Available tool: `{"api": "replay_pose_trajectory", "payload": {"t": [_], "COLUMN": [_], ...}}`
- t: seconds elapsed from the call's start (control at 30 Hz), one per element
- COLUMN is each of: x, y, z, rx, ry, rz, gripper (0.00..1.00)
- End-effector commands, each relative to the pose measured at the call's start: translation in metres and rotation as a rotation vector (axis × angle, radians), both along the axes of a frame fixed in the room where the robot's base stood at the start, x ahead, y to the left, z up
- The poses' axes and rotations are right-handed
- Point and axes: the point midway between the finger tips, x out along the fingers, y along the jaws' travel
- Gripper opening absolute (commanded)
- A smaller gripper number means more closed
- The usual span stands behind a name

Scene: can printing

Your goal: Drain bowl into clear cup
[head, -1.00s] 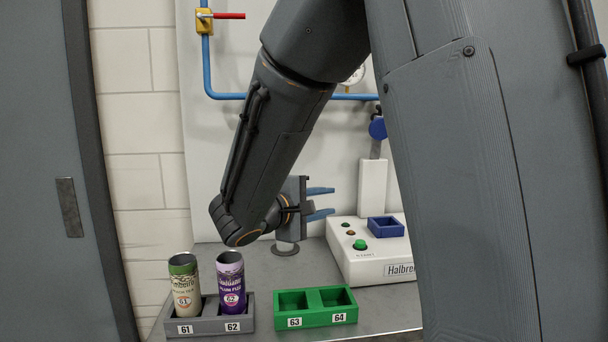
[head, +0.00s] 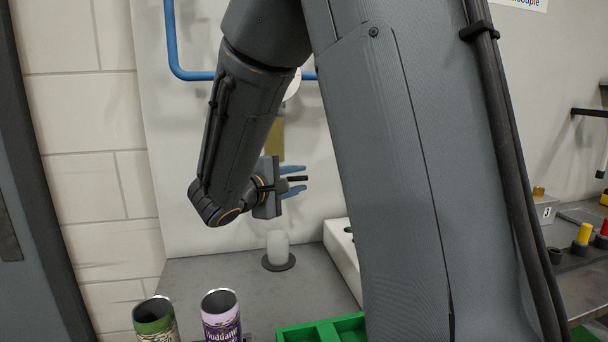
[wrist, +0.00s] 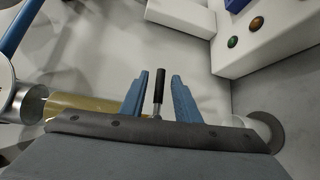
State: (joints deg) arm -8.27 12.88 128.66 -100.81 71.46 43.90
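My gripper (head: 295,180) is open, with its two blue fingers apart. A black lever handle (wrist: 159,85) lies between the fingers in the wrist view, with a gap on each side. A yellowish, see-through-looking cylinder (wrist: 85,104), probably the bowl, lies left of the lever in the wrist view. Part of it also shows behind my arm in the head view (head: 277,140). My gripper body hides how lever and bowl join. The clear cup (head: 278,245) stands upright on a dark round base (head: 278,262), below the gripper. In the wrist view the cup is mostly hidden.
A green two-slot holder (head: 322,330) is at the bottom, beside a green can (head: 155,322) and a purple can (head: 221,318). A white machine with buttons (wrist: 232,42) stands right of the gripper. A blue pipe (head: 175,45) runs along the wall. The grey bench around the cup is clear.

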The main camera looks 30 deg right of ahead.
Motion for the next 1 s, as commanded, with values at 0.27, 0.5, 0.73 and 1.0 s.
{"api": "replay_pose_trajectory", "payload": {"t": [0.27, 0.5, 0.73, 1.0], "x": [0.018, 0.023, 0.023, 0.023], "y": [-0.032, -0.039, -0.038, -0.038], "z": [-0.004, -0.006, -0.006, -0.006], "rx": [0.0, -0.001, 0.0, 0.0], "ry": [0.001, 0.0, -0.001, -0.001], "rz": [0.0, 0.004, 0.004, 0.004], "gripper": [0.29, 0.29, 0.19, 0.0]}}
